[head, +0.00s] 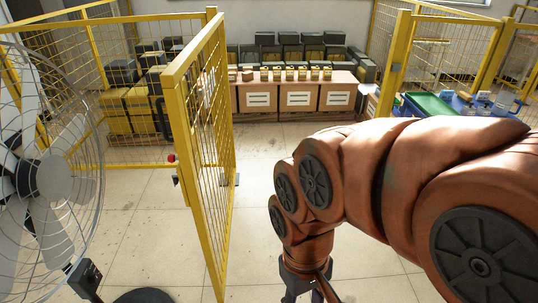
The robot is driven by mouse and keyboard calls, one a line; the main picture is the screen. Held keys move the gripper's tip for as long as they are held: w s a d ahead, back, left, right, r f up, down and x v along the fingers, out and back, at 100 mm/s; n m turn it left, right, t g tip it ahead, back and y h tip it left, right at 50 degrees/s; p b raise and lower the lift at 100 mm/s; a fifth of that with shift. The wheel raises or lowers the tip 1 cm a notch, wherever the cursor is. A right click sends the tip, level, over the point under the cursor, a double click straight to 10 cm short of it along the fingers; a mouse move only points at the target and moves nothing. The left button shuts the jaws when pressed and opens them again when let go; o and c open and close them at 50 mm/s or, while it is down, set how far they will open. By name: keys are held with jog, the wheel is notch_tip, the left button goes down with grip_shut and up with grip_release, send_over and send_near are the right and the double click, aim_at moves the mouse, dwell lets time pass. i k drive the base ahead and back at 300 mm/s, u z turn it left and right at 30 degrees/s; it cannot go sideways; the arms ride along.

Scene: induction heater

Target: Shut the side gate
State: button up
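The side gate (207,130) is a yellow-framed mesh panel left of the middle in the head view. It stands open, its near edge swung towards me. A latch with a red knob (172,158) sits on the left side of its near edge. My gripper (303,292) hangs at the end of my copper-coloured arm, to the right of the gate and apart from it. Its dark fingers are cut off by the bottom edge, so I cannot tell whether it is open or shut.
A large fan (45,180) stands close on the left. Yellow fencing (93,50) runs behind the gate. Boxes (258,98) and dark crates line the back wall. A blue table with a green tray (430,104) is at the right. The floor (262,215) between gate and arm is clear.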

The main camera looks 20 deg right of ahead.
aim_at(186, 139)
jog(key=z, duration=0.15)
jog(key=i, duration=0.45)
jog(key=u, duration=0.55)
jog(key=k, duration=0.6)
jog(key=u, duration=0.95)
jog(key=i, duration=1.2)
jog(key=z, duration=0.25)
